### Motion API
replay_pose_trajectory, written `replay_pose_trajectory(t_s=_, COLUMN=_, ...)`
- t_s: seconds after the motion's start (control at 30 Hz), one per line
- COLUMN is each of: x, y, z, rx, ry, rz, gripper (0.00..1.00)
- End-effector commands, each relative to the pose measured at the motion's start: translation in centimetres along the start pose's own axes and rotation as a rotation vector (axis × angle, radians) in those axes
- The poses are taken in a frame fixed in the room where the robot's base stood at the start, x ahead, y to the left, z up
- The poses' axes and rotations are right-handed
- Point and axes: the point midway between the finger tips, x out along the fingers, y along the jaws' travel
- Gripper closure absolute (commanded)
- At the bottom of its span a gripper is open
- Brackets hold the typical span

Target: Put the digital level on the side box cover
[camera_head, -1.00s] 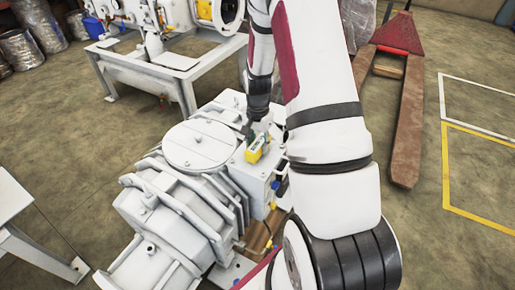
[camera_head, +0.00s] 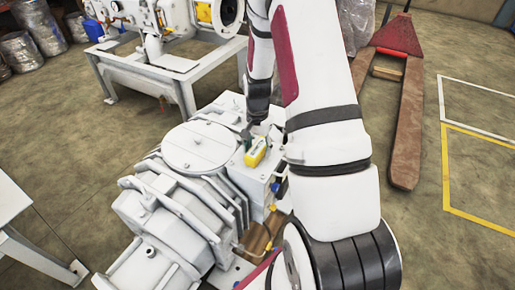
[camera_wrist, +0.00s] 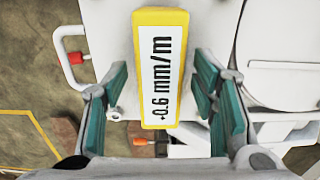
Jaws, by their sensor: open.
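The digital level, a yellow block with a white display reading about "0.6 mm/m", lies on the white side box cover (camera_wrist: 110,40). It shows in the wrist view (camera_wrist: 160,65) and in the head view (camera_head: 256,153). My gripper (camera_wrist: 160,100) is open, with one green finger pad on each side of the level's lower part in the wrist view. A gap shows between the level and each pad. In the head view my gripper (camera_head: 249,138) is at the level, partly hidden by my arm.
The white vacuum pump (camera_head: 180,195) with its round lid (camera_head: 198,147) stands left of the side box. A pallet truck (camera_head: 405,110) stands at the right; a white machine frame (camera_head: 150,65) stands behind.

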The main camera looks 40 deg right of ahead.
Motion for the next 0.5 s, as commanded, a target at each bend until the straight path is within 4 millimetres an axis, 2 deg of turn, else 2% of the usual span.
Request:
replay_pose_trajectory(t_s=0.3, x=-6.5, y=0.0, z=0.0, rx=0.0, ry=0.004, rz=-0.003, gripper=0.47)
replay_pose_trajectory(t_s=0.5, x=-9.8, y=0.0, z=0.0, rx=-0.001, ry=0.002, rz=-0.002, gripper=0.47)
